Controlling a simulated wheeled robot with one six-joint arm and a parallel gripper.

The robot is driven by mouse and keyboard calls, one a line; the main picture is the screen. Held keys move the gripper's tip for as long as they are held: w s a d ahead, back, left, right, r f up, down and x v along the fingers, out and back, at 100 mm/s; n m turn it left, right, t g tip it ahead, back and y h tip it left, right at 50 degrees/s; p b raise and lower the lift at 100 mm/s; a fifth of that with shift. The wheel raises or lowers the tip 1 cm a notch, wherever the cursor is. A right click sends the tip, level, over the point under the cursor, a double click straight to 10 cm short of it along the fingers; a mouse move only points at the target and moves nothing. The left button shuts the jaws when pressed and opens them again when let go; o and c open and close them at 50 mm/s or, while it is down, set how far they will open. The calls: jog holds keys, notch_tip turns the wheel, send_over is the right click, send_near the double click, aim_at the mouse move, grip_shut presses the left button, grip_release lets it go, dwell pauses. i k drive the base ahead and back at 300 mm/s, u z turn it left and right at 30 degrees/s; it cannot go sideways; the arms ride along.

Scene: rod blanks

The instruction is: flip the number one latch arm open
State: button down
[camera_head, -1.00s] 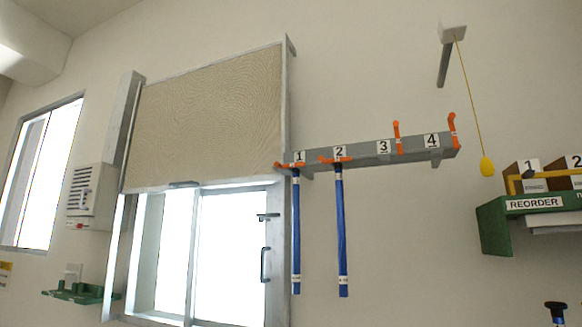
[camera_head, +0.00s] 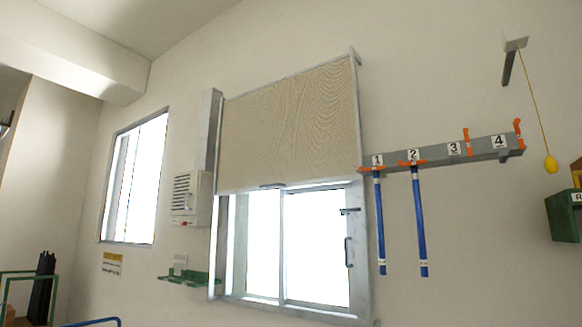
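A grey rail (camera_head: 432,155) with number plates 1 to 4 is fixed to the wall at the right of the window. The number 1 latch arm (camera_head: 371,169) is orange and lies across the rail's front, under plate 1 (camera_head: 377,160), with a blue rod (camera_head: 380,225) hanging below it. The number 2 latch arm (camera_head: 412,163) also lies across, with a second blue rod (camera_head: 419,222) below. The latch arms at 3 (camera_head: 467,141) and 4 (camera_head: 519,133) stand upright, with no rod below. My gripper is not in view.
A window with a beige blind (camera_head: 290,125) is left of the rail. A grey vent box (camera_head: 190,197) and a green shelf (camera_head: 183,279) are further left. A yellow pull knob (camera_head: 550,164) hangs at right, above a green holder (camera_head: 563,217).

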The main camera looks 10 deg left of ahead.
aim_at(361, 169)
jog(key=u, duration=0.7)
jog(key=k, duration=0.95)
jog(key=u, duration=0.85)
jog(key=i, duration=1.4)
jog(key=z, duration=0.7)
jog(key=i, duration=0.65)
jog(key=z, duration=1.25)
jog(key=i, duration=0.35)
jog(key=z, duration=0.2)
